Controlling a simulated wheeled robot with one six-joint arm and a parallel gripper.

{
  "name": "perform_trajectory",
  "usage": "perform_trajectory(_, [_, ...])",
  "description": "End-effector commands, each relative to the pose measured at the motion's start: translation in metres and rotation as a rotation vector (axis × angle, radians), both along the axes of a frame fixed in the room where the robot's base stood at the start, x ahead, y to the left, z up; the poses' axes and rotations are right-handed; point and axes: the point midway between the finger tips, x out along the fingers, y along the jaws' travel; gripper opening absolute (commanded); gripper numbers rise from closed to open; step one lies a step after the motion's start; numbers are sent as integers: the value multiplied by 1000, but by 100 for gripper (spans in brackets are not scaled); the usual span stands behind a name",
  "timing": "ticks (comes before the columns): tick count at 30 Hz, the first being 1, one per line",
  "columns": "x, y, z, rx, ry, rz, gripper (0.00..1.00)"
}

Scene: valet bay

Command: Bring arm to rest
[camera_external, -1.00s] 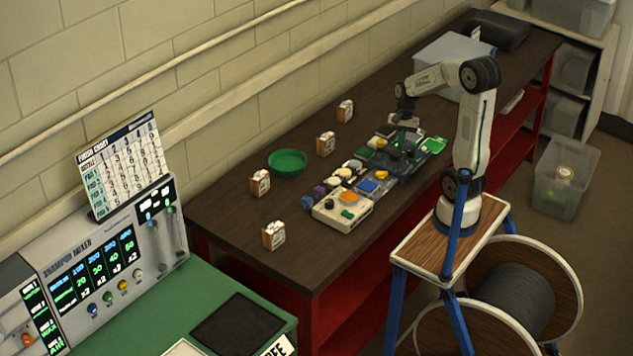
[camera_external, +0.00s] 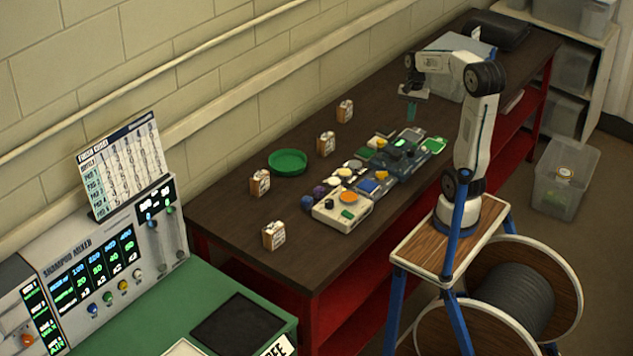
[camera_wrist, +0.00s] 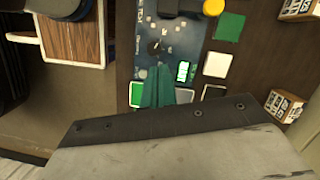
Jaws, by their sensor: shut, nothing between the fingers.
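My arm (camera_external: 470,130) stands on a wood-topped stand with blue legs and reaches over the dark workbench (camera_external: 235,200). My gripper (camera_external: 411,110) hangs pointing down above the far end of the row of devices and pads, clear of the bench top. Its teal fingers are together with nothing between them. In the wrist view the shut fingers (camera_wrist: 158,88) show over a blue-grey panel (camera_wrist: 170,42) with a small lit green display.
A green dish (camera_external: 287,162) and several small labelled boxes (camera_external: 260,183) stand along the wall side. A grey case (camera_external: 455,50) lies behind my arm. The mixer console (camera_external: 110,262) is at left. A cable reel (camera_external: 515,290) stands below the stand.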

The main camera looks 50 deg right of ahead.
Motion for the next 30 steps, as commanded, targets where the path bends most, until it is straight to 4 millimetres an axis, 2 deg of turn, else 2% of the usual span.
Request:
perform_trajectory(14, [0, 0, 0, 1, -2, 7, 0])
perform_trajectory(17, [0, -1, -1, 0, -15, 58, 0])
perform_trajectory(20, [-12, 3, -11, -1, -23, 178, 0])
perform_trajectory(30, [-79, 85, -12, -116, -158, 830, 0])
